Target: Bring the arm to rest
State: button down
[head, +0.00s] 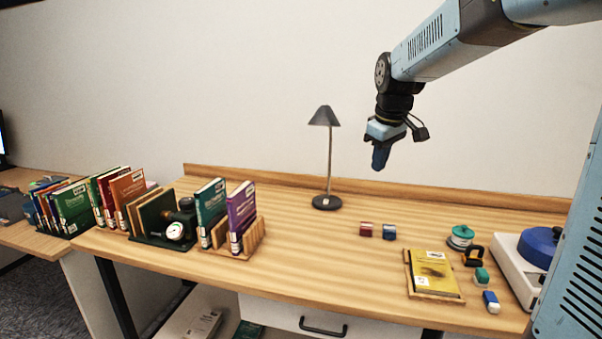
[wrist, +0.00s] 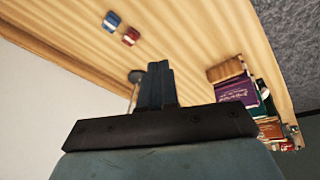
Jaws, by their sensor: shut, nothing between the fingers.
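My gripper (head: 380,158) hangs from my raised arm above the back of the wooden desk (head: 300,267), pointing down. Its fingers are closed together with nothing between them, and it touches nothing. In the wrist view the shut fingers of my gripper (wrist: 158,68) stand up in the middle, with the desk top beyond them.
A black lamp (head: 328,160) stands at the desk's back, left of my gripper. Red (head: 366,229) and blue (head: 389,232) blocks lie below. A yellow book (head: 434,272) and several small items lie at right. Books in racks (head: 240,250) stand at left. The desk's middle is clear.

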jog(key=s+d+f+m, duration=0.1)
jog(key=s+m, duration=0.1)
jog(key=s, duration=0.6)
jog(key=s+d+f+m+t, duration=0.1)
jog(key=s+d+m, duration=0.1)
jog(key=s, duration=0.7)
jog(key=s+d+f+m+t, duration=0.1)
jog(key=s+d+m, duration=0.1)
jog(key=s, duration=0.7)
jog(key=shift+f+m, duration=0.3)
jog(key=shift+m, duration=0.6)
jog(key=shift+a, duration=0.1)
